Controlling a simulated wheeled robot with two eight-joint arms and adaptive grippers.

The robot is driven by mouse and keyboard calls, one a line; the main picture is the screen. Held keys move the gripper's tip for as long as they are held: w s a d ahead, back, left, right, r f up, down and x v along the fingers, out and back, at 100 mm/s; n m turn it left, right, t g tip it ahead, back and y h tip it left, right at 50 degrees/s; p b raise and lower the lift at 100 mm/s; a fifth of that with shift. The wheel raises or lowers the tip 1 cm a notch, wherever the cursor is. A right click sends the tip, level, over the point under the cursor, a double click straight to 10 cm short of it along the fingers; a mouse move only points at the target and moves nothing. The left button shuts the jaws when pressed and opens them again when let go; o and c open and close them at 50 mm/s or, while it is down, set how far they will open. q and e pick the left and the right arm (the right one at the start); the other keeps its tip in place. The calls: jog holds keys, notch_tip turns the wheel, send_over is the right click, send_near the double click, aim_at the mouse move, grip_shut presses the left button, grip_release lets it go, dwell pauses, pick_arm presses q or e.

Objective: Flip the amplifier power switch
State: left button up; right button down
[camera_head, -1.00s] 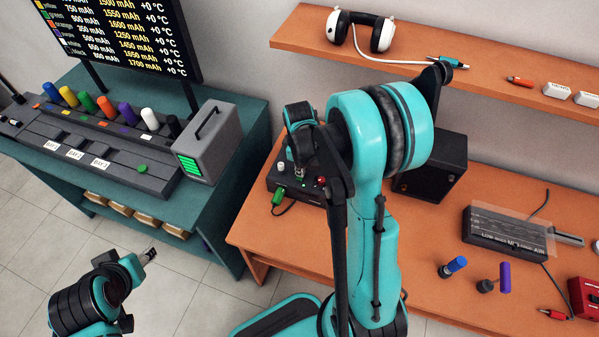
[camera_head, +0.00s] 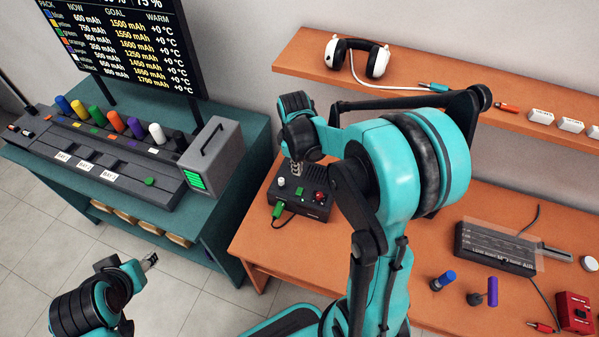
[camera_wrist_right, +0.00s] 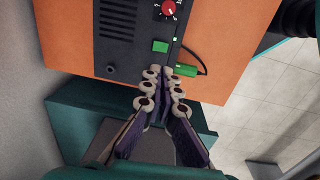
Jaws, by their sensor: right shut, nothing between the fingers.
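The amplifier (camera_head: 312,208) is a black box at the left end of the orange bench, with a white knob, a red knob and a green switch (camera_head: 299,190) on its top. In the right wrist view the green switch (camera_wrist_right: 160,46) lies just beyond my fingertips, near the red dial (camera_wrist_right: 169,9). My right gripper (camera_head: 296,168) is shut and empty, above the amplifier's back-left part; its fingertips (camera_wrist_right: 163,88) show together in the wrist view, apart from the switch. I cannot tell the switch's position. My left gripper (camera_head: 149,261) hangs over the floor; its jaws are too small to read.
A green plug (camera_head: 277,210) with a cable is at the amplifier's front. The teal bench (camera_head: 225,230) with a charger and grey box (camera_head: 210,160) stands left. Headphones (camera_head: 355,60) lie on the shelf above. Blue and purple-handled items (camera_head: 492,291) stand at the bench's right.

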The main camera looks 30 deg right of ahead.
jog(key=shift+s+a+r, duration=0.1)
jog(key=shift+s+r, duration=0.1)
jog(key=shift+r, duration=1.05)
